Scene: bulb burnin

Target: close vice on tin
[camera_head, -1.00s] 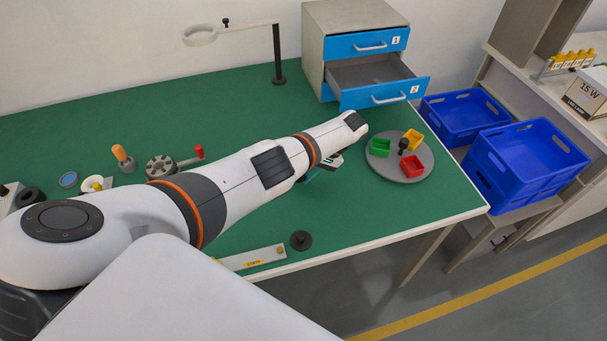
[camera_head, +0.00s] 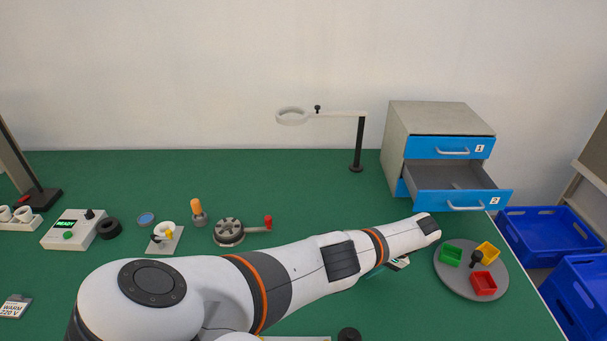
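My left arm reaches in from the lower left across the front of the green table. Only a small part of my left gripper (camera_head: 398,263) shows below the arm's end; its fingertips are hidden, and I cannot tell whether it holds anything. A sliver of a teal thing (camera_head: 374,271) shows beside it, too covered to identify. A grey round device with a red-knobbed crank (camera_head: 229,231) stands behind the arm; I cannot tell whether it is the vice. A small round blue-topped thing (camera_head: 146,219) may be the tin. My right gripper is not in view.
A grey turntable (camera_head: 449,282) with green, yellow and red bins is right of the gripper. A drawer cabinet (camera_head: 440,120) stands behind with its lower drawer open. A magnifier lamp (camera_head: 359,145), a control box (camera_head: 68,232) and an orange-handled tool (camera_head: 197,211) stand on the table.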

